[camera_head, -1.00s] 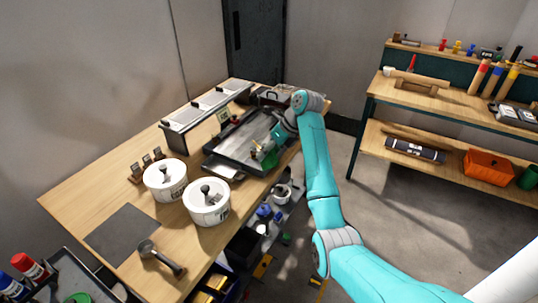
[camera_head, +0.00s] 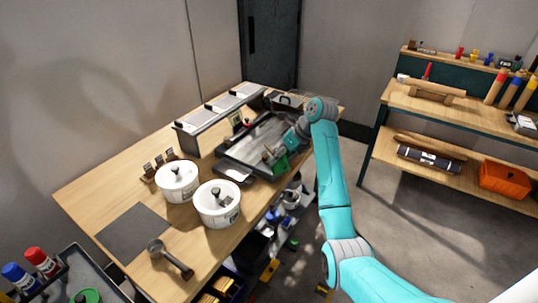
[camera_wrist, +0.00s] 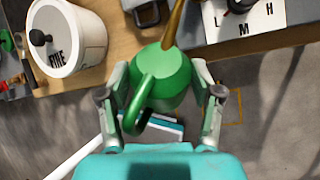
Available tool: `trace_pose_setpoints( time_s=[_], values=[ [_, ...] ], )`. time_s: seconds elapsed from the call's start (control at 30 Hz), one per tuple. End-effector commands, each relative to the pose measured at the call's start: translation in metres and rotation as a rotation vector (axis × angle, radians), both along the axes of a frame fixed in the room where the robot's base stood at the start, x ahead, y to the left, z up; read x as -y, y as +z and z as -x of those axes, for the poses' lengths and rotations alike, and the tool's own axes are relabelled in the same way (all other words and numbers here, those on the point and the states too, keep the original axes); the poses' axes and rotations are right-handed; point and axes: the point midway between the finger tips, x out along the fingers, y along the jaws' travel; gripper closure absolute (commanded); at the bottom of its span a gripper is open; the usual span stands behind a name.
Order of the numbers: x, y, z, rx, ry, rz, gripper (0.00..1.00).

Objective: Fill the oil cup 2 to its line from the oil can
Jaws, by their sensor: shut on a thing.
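A green oil can (camera_wrist: 160,78) with a green loop handle and a brass-coloured spout (camera_wrist: 173,25) is between the fingers of my gripper (camera_wrist: 166,108) in the wrist view. My gripper is shut on it. In the head view the green can (camera_head: 281,165) hangs at the front right edge of the grey metal tray (camera_head: 232,153), with its spout towards the tray. I cannot make out oil cup 2 or its line in either view. The spout's tip is cut off at the top of the wrist view.
A white pot marked FINE (camera_wrist: 78,45) stands left of the can. The head view shows two white lidded pots, one in front (camera_head: 218,207), and a dark mat (camera_head: 133,232). Floor lies below the can.

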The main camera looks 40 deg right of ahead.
Motion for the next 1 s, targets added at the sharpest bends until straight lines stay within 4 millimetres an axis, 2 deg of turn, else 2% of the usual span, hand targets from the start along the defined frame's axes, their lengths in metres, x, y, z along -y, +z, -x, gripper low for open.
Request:
trace_pose_setpoints(
  time_s=[0.1,0.5,0.8,1.0],
  values=[
    [0.0,-0.009,0.002,0.068,-0.001,0.012,0.66],
    [0.0,-0.02,0.002,0.309,-0.002,0.054,0.66],
    [0.002,-0.023,-0.011,0.595,-0.001,0.104,0.66],
    [0.003,-0.024,-0.017,0.716,0.0,0.127,0.66]
  ],
)
